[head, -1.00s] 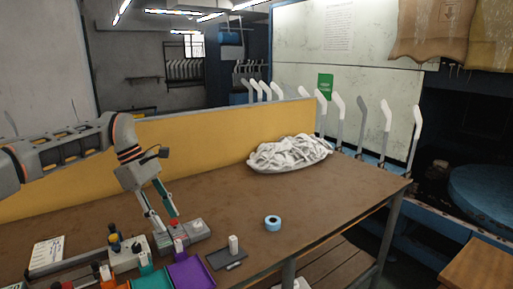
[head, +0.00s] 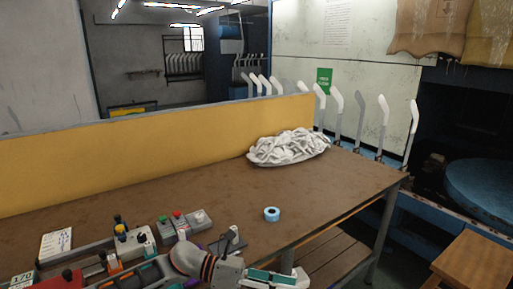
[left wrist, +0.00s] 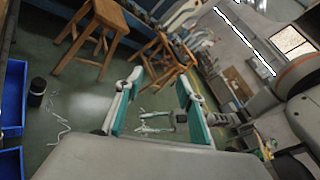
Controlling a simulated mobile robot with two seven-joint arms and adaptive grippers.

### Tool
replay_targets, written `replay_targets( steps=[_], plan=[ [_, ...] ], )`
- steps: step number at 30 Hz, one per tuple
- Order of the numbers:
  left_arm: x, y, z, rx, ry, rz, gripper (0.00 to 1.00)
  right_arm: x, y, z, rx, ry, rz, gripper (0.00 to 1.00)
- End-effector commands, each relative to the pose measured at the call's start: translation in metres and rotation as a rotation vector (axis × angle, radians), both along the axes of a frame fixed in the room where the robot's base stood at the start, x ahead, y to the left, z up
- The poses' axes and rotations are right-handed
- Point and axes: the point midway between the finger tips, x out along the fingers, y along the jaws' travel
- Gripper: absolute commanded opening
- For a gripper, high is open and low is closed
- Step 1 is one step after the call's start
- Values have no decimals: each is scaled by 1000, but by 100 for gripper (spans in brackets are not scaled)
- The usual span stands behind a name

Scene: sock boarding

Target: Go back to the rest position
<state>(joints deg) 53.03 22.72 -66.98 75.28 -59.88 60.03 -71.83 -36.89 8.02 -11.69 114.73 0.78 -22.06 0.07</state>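My left gripper (head: 300,277) is at the bottom centre of the head view, low in front of the workbench (head: 200,185)'s front edge, with its fingers pointing right. In the left wrist view my left gripper (left wrist: 160,82) has its two green-padded fingers spread apart. I see nothing held between them; the floor shows through the gap.
A control box (head: 130,243) stands at front left. White boards (head: 360,115) stand behind. Wooden stools (left wrist: 92,38) stand on the floor.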

Motion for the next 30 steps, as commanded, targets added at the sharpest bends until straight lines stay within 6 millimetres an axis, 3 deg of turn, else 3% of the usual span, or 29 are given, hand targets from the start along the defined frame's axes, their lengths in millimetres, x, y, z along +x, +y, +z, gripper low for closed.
replay_targets(
  steps=[3,6,13,17,23,26,30],
  plan=[
    [-15,-20,7,-145,211,118,38,-1,2,3,3,0,1,32],
    [-18,-25,13,-257,397,225,38,0,2,4,6,0,1,32],
    [-12,-2,3,-498,864,483,38,1,2,6,8,2,-1,32],
    [-9,30,-21,-626,1138,639,38,2,2,9,11,-2,-1,32],
    [-24,96,-81,-820,1558,886,38,3,3,15,16,-8,-3,32],
    [-44,134,-119,-917,1761,1018,38,4,3,17,18,-8,-2,32],
    [-90,189,-173,-1056,2025,1208,38,4,4,19,20,-8,-3,32]
  ],
)
